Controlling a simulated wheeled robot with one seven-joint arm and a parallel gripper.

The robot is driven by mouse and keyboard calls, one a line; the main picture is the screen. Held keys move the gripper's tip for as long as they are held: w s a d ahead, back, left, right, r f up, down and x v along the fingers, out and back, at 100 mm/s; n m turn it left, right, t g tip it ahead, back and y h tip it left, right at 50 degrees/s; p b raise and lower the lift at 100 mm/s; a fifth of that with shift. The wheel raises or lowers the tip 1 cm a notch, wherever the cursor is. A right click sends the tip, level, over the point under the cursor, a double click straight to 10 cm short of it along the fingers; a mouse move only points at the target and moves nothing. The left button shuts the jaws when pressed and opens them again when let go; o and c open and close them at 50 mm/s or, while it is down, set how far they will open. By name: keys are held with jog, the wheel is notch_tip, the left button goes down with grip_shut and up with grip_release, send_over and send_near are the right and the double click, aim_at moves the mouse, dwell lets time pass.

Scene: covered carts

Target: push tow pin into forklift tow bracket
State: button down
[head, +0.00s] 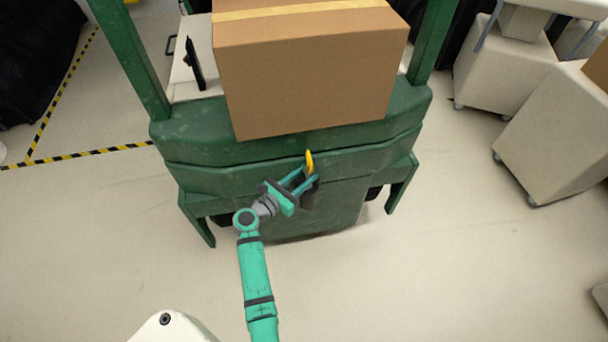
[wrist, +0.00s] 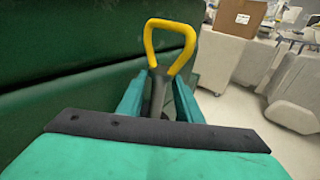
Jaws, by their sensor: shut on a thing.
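The tow pin (wrist: 158,88) has a yellow loop handle and a dark grey shaft. Its yellow loop also shows in the head view (head: 309,161), upright against the rear of the green forklift (head: 290,160). My gripper (head: 307,177) is shut on the pin below the loop, with a teal finger on each side of the shaft; its fingers also show in the wrist view (wrist: 158,95). The dark tow bracket (head: 311,197) is on the forklift's rear, just below my fingers and partly hidden by them. The pin's lower end is hidden, so its depth in the bracket cannot be told.
A large cardboard box (head: 310,75) sits on the forklift behind the pin. A green leg (head: 400,183) stands out on the right side. Covered carts (head: 555,130) stand at the right. The floor in front is clear.

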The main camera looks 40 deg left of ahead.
jog(key=shift+w+f, duration=0.15)
jog(key=shift+f, duration=0.65)
jog(key=shift+w+d, duration=0.1)
jog(key=shift+d, duration=0.15)
jog(key=shift+s+a+r, duration=0.15)
jog(key=shift+r, duration=0.3)
jog(key=shift+s+a+r, duration=0.1)
jog(key=shift+r, duration=0.3)
jog(key=shift+w+r, duration=0.15)
jog(key=shift+r, duration=0.8)
jog(key=shift+d, duration=0.15)
jog(key=shift+a, duration=0.2)
jog(key=shift+d, duration=0.1)
